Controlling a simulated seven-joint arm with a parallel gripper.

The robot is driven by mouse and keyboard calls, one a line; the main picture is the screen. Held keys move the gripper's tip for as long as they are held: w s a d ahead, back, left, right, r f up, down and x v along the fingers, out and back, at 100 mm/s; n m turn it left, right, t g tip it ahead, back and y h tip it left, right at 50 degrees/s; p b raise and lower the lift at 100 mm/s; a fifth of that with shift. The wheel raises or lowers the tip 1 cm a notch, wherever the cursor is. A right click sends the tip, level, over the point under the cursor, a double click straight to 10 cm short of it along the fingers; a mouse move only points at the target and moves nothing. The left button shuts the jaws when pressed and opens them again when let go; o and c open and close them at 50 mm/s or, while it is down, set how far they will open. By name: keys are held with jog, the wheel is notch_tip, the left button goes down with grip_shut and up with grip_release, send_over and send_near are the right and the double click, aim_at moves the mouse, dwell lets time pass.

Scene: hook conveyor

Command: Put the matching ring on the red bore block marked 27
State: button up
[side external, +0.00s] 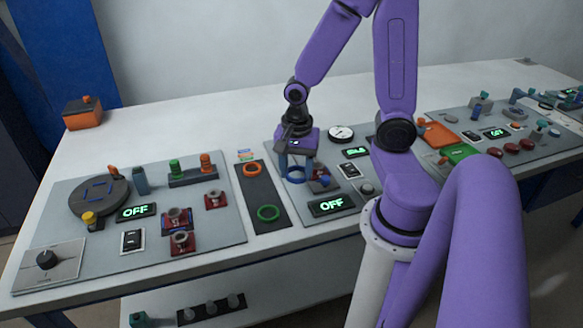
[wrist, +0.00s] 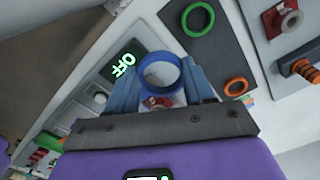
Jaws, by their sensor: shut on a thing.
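My gripper (side external: 296,172) is shut on a blue ring (wrist: 143,72), held between its two blue fingers; the ring also shows in the side view (side external: 296,180). The gripper is above the middle panel, just right of the dark ring mat. Several red bore blocks with grey bores sit on the left panel, among them a front one (side external: 181,243), one behind it (side external: 177,219) and one to the right (side external: 215,200). Another small red part (side external: 320,183) is close beside the gripper, partly hidden. I cannot read the number 27 on any block.
The dark mat (side external: 262,192) holds an orange ring (side external: 252,170) and a green ring (side external: 268,213). The left panel also has a round turntable (side external: 100,197), a peg stand (side external: 193,176) and a knob (side external: 46,259). An OFF display (side external: 331,205) is below the gripper.

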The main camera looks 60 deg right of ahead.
jog(key=w+a, duration=0.4)
jog(key=w, duration=0.4)
jog(key=w+a, duration=0.4)
jog(key=w, duration=0.3)
jog(key=n, duration=0.1)
send_over(171, 209)
jog(key=s+a, duration=0.1)
jog(key=s, duration=0.1)
notch_tip(171, 209, down, 4)
jog(key=shift+w+a+f, duration=0.1)
jog(key=shift+a+f, duration=0.05)
jog(key=shift+f, duration=1.7)
jog(key=shift+f, duration=1.3)
dwell(2.2)
